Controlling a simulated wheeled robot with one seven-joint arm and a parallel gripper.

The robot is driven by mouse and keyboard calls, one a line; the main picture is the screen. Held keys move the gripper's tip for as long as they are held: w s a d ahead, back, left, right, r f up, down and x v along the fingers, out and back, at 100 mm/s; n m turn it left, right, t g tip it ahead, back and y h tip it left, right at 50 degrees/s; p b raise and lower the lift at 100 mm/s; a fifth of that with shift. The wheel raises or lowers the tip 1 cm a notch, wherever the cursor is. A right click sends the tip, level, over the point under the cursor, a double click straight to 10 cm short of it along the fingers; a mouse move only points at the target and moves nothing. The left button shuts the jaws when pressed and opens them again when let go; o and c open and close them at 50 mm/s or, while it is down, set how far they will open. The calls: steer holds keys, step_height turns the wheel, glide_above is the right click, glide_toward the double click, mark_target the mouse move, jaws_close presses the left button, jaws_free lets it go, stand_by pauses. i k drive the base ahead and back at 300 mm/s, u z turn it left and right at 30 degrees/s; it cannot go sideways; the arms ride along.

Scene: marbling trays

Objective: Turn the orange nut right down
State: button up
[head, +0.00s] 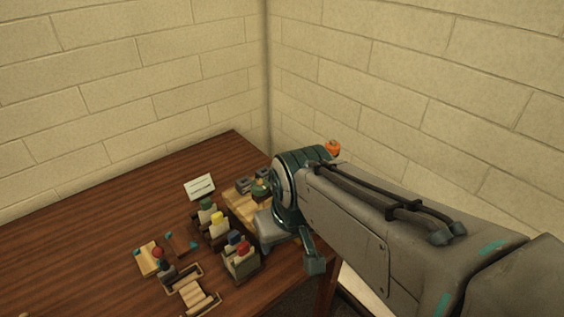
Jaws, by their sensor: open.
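A small orange piece (332,148), which looks like the orange nut, shows just above my arm near the right wall. Its lower part and whatever carries it are hidden behind my arm, so I cannot tell how far down it sits. My gripper (297,256) hangs at the end of the arm over the table's right edge, below the orange piece in the picture. One dark teal finger shows; the rest is partly hidden by my wrist. The gripper is open, and I see nothing held in it.
The brown wooden table (90,225) stands against the corner walls. Small racks with coloured bottles (240,258), wooden trays (193,292) and a white card (200,187) stand on it, left of my gripper. The table's left part is mostly clear.

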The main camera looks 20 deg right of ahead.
mark_target(334, 150)
steer(key=z, duration=0.05)
steer(key=k, duration=0.5)
steer(key=z, duration=1.8)
steer(key=i, duration=0.9)
steer(key=u, duration=1.85)
